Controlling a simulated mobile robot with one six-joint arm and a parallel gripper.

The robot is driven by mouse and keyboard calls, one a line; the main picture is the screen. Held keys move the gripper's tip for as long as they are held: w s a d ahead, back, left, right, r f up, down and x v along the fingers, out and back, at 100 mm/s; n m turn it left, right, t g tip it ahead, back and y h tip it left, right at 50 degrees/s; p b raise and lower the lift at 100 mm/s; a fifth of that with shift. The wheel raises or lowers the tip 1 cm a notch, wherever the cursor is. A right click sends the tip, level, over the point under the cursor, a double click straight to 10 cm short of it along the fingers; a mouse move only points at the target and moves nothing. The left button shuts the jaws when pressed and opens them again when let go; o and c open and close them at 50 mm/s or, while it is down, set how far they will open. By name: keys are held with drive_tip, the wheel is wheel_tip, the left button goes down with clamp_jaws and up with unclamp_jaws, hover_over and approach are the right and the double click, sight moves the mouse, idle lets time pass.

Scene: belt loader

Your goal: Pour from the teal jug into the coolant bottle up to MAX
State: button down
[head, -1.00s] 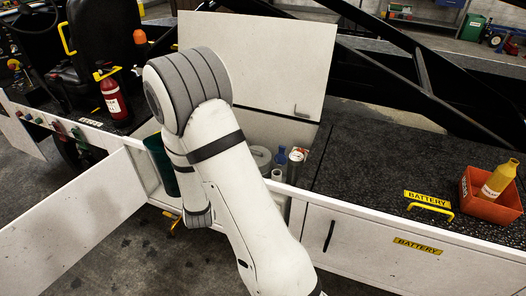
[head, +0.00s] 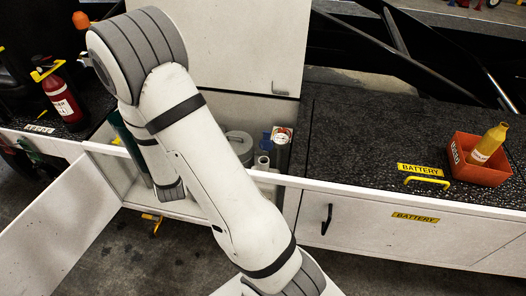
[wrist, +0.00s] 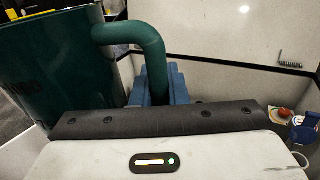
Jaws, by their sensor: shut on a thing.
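The teal jug (wrist: 50,70) fills the left of the wrist view, with its thick curved handle (wrist: 140,38) reaching right. My gripper (wrist: 158,88) is shut on this handle. In the head view only a strip of the jug (head: 132,145) shows left of my arm, above the open compartment, and my arm hides the gripper and most of the jug. I cannot tell for sure which container in the compartment is the coolant bottle.
The raised white lid (head: 245,50) is behind, and an open white door (head: 60,225) juts out front left. A red bin (head: 475,172) holding a yellow bottle sits on the dark deck right.

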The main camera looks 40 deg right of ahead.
drive_tip(key=s+d+m+g+h+b, duration=0.5)
drive_tip(key=s+d+m+g+h, duration=0.35)
drive_tip(key=d, duration=0.55)
drive_tip(key=shift+s+d+f+m+g+h+b, duration=0.45)
drive_tip(key=shift+s+d+f+m+g+b, duration=0.7)
drive_tip(key=shift+s+g, duration=2.9)
drive_tip(key=shift+s+d+f+m+g+h+b, duration=0.45)
drive_tip(key=shift+s+d+f+m+g, duration=1.25)
drive_tip(key=shift+s, duration=4)
drive_tip(key=w+d+r+n+g+y+p, duration=0.2)
drive_tip(key=w+d+r+n+p, duration=0.2)
drive_tip(key=p, duration=0.9)
drive_tip(key=shift+w+n, duration=1.05)
drive_tip(key=shift+n, duration=1.05)
